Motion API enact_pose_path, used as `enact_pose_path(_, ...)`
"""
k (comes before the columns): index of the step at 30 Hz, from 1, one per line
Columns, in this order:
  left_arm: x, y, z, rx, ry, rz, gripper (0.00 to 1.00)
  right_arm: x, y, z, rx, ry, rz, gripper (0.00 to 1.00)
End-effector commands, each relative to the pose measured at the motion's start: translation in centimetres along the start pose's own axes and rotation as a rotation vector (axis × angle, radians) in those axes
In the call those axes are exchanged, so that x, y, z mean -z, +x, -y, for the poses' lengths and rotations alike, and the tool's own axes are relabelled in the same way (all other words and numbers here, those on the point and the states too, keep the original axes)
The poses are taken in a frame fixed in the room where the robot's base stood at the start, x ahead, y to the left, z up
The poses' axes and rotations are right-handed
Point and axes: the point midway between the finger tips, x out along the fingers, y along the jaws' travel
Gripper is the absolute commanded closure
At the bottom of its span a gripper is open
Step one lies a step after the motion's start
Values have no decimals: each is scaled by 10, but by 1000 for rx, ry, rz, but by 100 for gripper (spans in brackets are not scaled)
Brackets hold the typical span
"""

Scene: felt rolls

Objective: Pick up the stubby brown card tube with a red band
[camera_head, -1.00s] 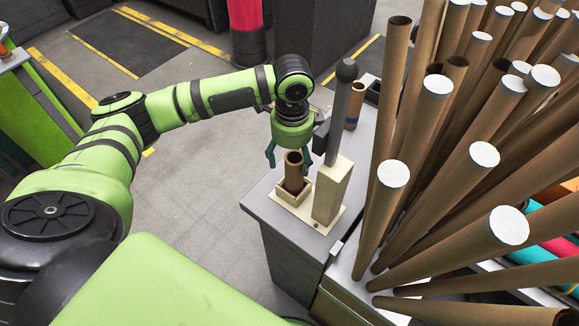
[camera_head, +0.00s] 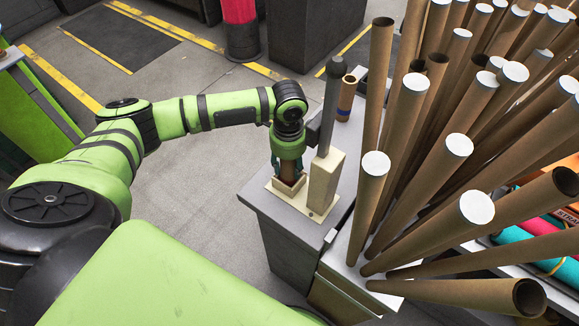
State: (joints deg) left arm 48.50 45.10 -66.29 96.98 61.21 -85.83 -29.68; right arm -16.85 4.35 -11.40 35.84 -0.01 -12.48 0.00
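A stubby brown card tube (camera_head: 288,178) stands in a low, pale wooden tray (camera_head: 287,198) on the grey counter. Only a little of its side shows below my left gripper, and no red band can be made out on it. My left gripper (camera_head: 288,170) is right over the tube, pointing down, with its fingers on either side of it. I cannot tell whether the fingers touch or squeeze the tube. Another short brown tube (camera_head: 347,97) with a blue band stands further back on the counter. My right gripper is out of view.
A pale wooden block (camera_head: 325,184) with a tall dark grey lever stands close to the right of my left gripper. Many long card tubes (camera_head: 372,165), several with white caps, lean densely on the right. The floor left of the counter (camera_head: 195,190) is open.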

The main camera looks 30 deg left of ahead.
Motion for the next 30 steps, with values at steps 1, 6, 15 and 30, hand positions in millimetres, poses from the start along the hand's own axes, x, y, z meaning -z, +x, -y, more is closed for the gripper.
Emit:
enact_pose_path(1, -1, 1, 0, -1, -1, 3, 100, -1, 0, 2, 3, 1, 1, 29)
enact_pose_path(6, -1, 1, 0, -2, -1, 3, 100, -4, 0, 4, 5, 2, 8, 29)
enact_pose_path(15, 0, -13, 1, 1, -1, 0, 100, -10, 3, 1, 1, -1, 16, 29)
enact_pose_path(30, 0, -114, 2, 7, 0, -1, 100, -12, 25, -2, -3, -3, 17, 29)
